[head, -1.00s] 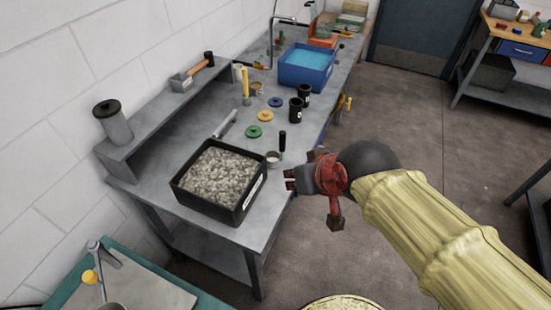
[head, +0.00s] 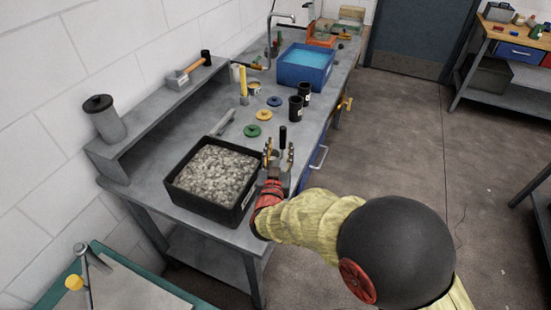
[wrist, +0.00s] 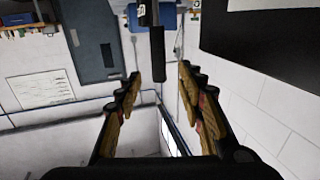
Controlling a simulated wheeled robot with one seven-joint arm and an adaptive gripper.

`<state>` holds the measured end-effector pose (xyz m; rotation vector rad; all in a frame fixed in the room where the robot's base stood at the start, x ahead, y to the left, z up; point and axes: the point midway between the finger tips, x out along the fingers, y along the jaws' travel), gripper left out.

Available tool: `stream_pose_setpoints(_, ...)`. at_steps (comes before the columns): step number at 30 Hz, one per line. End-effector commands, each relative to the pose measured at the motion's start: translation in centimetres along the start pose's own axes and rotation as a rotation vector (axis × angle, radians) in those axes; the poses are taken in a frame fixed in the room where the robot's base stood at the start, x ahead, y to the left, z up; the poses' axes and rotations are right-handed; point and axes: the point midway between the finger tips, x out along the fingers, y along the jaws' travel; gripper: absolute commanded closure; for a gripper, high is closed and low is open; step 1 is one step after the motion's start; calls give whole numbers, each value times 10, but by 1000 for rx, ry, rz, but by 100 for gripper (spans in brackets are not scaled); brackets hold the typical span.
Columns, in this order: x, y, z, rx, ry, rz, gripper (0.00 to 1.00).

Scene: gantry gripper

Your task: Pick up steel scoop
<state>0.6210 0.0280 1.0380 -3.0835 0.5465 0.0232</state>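The steel scoop (head: 283,132) stands on the grey workbench to the right of the gravel tray, its black handle pointing up. Its metal cup is mostly hidden behind my gripper in the head view. My gripper (head: 280,148) is at the bench's front edge, with its fingers spread on the near side of the scoop. In the wrist view the picture is turned over, and the scoop's black handle (wrist: 159,58) hangs down from the top. It lies ahead of and between the open fingertips (wrist: 160,75), with gaps on both sides. I see no contact.
The black gravel tray (head: 240,217) is close on the left of my gripper. Several coloured discs, including a green one (head: 252,130), and black cups (head: 296,108) lie beyond the scoop. A blue water tub (head: 305,77) stands farther back. The floor on the right is open.

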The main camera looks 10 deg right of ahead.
Motion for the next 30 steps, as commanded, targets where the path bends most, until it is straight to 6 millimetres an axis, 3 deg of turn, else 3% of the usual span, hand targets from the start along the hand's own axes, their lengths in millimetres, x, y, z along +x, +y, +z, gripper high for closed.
stream_pose_setpoints(11,29,4,2,-6,18,18,61)
stream_pose_setpoints(21,72,2,-1,-7,16,16,61)
stream_pose_setpoints(30,77,1,-3,-7,17,14,61)
